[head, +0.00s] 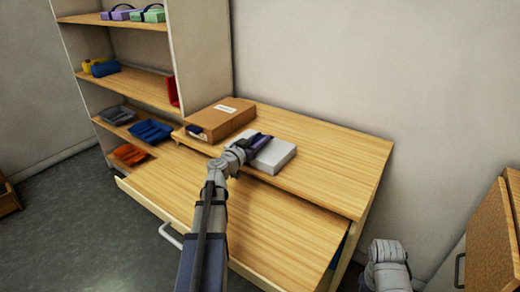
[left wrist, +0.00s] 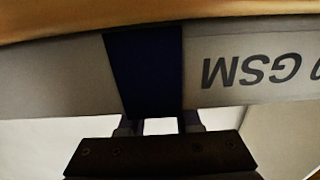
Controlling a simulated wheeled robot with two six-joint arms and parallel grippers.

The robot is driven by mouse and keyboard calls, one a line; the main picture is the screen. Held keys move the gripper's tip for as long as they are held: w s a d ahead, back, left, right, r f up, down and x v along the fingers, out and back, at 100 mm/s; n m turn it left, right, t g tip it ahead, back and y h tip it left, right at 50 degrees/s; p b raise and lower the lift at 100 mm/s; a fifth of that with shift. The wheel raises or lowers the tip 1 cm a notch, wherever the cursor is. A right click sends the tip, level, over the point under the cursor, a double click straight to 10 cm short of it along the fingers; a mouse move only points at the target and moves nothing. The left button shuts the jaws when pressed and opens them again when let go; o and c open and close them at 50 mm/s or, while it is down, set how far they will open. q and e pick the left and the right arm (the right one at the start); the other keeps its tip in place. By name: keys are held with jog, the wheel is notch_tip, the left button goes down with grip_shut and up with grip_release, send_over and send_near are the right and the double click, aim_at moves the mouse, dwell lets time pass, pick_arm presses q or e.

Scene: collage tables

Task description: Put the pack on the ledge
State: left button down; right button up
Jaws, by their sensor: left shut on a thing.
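The pack (head: 275,156) is a flat, pale grey-white block at the front part of the raised wooden ledge (head: 330,160) of the desk. I cannot tell whether it rests on the ledge or is held just above it. My left gripper (head: 255,143) is shut on the pack at its left end. In the left wrist view the pack (left wrist: 240,70) fills the width, with a dark blue band and upside-down "GSM" lettering. Only a pale piece of my right arm shows at the bottom right; its gripper is out of sight.
A brown cardboard box (head: 220,119) with a white label lies on the ledge left of the pack. A lower wooden surface (head: 240,225) juts out in front, bare. The ledge's right part is clear.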

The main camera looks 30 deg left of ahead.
pick_arm(q)
jog(key=shift+r, duration=0.15)
notch_tip(320, 180, up, 10)
jog(key=p, duration=1)
notch_tip(320, 180, up, 7)
jog(key=p, duration=0.7)
send_over(260, 138)
dwell(0.8)
notch_tip(260, 138, down, 7)
jog(key=b, duration=0.7)
jog(key=shift+f, duration=0.2)
notch_tip(260, 138, down, 5)
jog(key=b, duration=0.5)
